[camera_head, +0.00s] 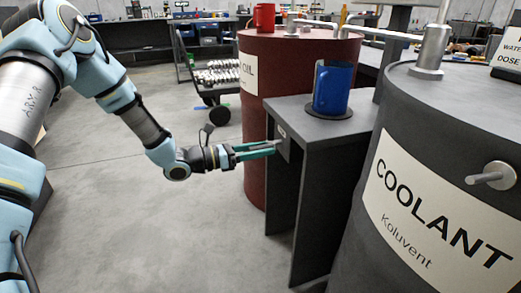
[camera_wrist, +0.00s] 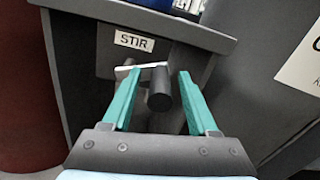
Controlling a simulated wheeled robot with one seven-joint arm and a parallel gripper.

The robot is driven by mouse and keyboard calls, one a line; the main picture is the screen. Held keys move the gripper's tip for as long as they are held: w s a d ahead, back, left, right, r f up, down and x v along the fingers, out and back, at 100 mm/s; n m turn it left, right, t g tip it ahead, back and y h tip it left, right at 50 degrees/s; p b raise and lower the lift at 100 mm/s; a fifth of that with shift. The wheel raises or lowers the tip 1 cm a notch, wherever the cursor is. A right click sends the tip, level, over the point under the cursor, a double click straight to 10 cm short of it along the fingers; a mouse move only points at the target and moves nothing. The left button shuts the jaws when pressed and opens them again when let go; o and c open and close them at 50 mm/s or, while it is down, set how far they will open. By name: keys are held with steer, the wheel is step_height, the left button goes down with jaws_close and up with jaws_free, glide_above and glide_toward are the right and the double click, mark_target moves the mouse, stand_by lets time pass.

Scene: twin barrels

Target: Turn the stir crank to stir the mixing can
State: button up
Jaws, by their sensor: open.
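The stir crank shows in the wrist view, with a pale arm (camera_wrist: 122,70) and a dark cylindrical handle (camera_wrist: 159,90), below a white STIR label (camera_wrist: 134,41) on the stand's dark face. My gripper (camera_wrist: 152,75) is open, with one green finger on each side of the handle. I cannot tell whether either finger touches it. In the head view my gripper (camera_head: 277,147) reaches the stand's left face, where the crank is hard to make out. A blue can with a handle (camera_head: 333,90), probably the mixing can, stands upright on the grey stand (camera_head: 330,130).
A grey COOLANT barrel (camera_head: 400,130) with a small tap (camera_head: 490,176) stands close on the right. A red OIL barrel (camera_head: 290,70) with a red mug (camera_head: 264,16) on top stands behind the stand. A cart (camera_head: 213,75) stands farther back. The floor left of the stand is clear.

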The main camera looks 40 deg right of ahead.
jaws_close()
stand_by(0.3)
steer(key=shift+f+m, duration=0.25)
steer(key=shift+m, duration=0.45)
jaws_free()
steer(key=v, duration=1.1)
steer(key=shift+p, duration=0.45)
